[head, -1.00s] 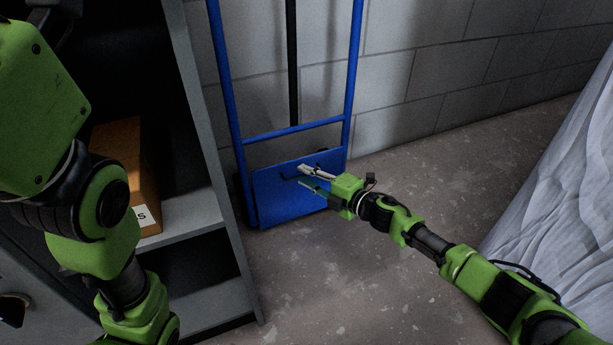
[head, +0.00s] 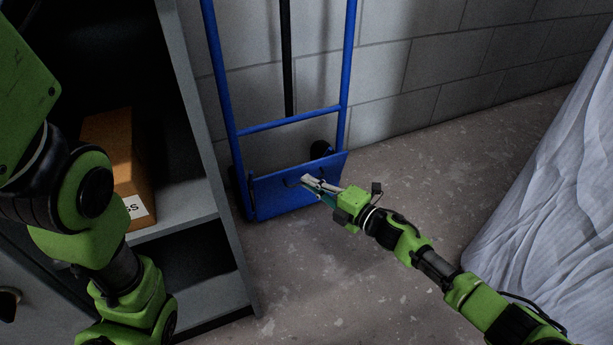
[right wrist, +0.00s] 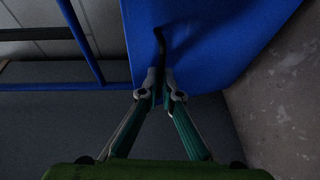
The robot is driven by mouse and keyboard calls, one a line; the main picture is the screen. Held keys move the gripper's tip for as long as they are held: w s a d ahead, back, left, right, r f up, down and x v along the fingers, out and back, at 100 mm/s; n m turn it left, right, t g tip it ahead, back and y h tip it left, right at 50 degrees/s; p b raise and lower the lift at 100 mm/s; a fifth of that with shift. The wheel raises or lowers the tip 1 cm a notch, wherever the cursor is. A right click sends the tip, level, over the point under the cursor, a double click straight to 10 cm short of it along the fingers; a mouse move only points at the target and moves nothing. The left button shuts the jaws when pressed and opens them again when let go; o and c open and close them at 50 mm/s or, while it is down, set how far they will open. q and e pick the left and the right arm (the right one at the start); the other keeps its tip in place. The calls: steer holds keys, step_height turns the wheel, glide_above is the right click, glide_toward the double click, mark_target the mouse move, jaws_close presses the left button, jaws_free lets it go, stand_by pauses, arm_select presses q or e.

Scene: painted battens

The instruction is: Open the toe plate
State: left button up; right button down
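The blue toe plate (head: 275,202) is at the foot of a blue hand truck (head: 290,120) by the wall. It is tilted forward from the frame, its top edge apart from it. A dark handle (head: 290,182) is on its face. My right gripper (head: 307,181) is at the plate. In the right wrist view its fingertips (right wrist: 160,88) are close together around the dark handle's end (right wrist: 161,45), with the plate (right wrist: 215,45) behind. The exact contact is partly hidden between the fingertips. My left arm shows at the left, but its gripper is out of view.
A grey open cabinet (head: 185,110) with a cardboard box (head: 118,165) on its shelf stands left of the hand truck. A pale draped sheet (head: 550,190) is at the right. The concrete floor (head: 370,290) between them is clear.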

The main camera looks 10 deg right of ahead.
steer(key=s+d+f, duration=0.2)
steer(key=s+f, duration=0.4)
steer(key=s, duration=0.1)
steer(key=shift+b, duration=0.3)
steer(key=c, duration=2.2)
jaws_free()
steer(key=shift+c, duration=0.2)
steer(key=v, duration=1.1)
steer(key=shift+s+d, duration=0.2)
steer(key=shift+s, duration=0.1)
steer(key=shift+r, duration=0.1)
